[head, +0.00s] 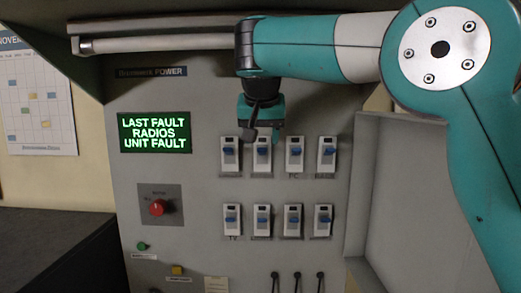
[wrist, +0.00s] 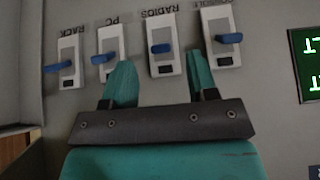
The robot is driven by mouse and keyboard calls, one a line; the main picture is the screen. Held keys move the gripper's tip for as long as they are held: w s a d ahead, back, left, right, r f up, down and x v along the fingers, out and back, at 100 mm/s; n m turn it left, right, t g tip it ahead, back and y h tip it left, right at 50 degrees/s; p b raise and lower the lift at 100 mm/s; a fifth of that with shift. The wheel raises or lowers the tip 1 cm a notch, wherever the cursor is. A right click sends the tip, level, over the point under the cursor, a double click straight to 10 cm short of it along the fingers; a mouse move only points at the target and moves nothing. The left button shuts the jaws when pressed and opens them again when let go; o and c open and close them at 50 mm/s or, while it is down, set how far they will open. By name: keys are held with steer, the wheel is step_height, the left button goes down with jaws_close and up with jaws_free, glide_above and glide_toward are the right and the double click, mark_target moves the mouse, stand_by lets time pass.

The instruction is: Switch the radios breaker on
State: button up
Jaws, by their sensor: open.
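The radios breaker (head: 262,160) is second from the left in the top row of the grey panel. It is white with a blue lever and a small dark window. In the wrist view, which is upside down, the radios breaker (wrist: 161,60) carries a readable RADIOS label, and its blue lever sticks out. I cannot tell for sure whether its lever is up or down. My gripper (head: 262,130) is open and empty just above and in front of it. In the wrist view my gripper (wrist: 159,62) has its fingers apart, one on each side of that breaker in the picture; contact is not visible.
Console (wrist: 218,48), PC (wrist: 112,45) and rack (wrist: 68,50) breakers share the row, close by. Another breaker row lies below. A green display (head: 155,132) reads "LAST FAULT RADIOS UNIT FAULT". A red knob (head: 157,207) sits left. A pale side wall (head: 410,200) projects at right.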

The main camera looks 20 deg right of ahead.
steer(key=s+a+b, duration=0.2)
steer(key=s+a, duration=0.1)
steer(key=s, duration=0.7)
steer(key=shift+f, duration=0.15)
steer(key=shift+f+b, duration=0.1)
steer(key=shift+b, duration=0.2)
steer(key=s+d+f+n+g+y+b, duration=0.1)
steer(key=s+f+n+b, duration=0.3)
steer(key=f, duration=0.6)
steer(key=s+d+f+n+g+y+b, duration=0.1)
steer(key=s+d+f+n+b, duration=0.3)
steer(key=f, duration=0.7)
steer(key=s+a+f+n+g+y+b, duration=0.1)
steer(key=s+a+f+g+y+b, duration=0.1)
steer(key=s+f, duration=0.5)
steer(key=s+a+f+n+g+y+b, duration=0.1)
steer(key=s+a+f+g+y+b, duration=0.1)
steer(key=s+f, duration=0.6)
steer(key=shift+s+a+n+b, duration=0.3)
steer(key=shift+s+a+b, duration=0.4)
steer(key=shift+s+b, duration=0.45)
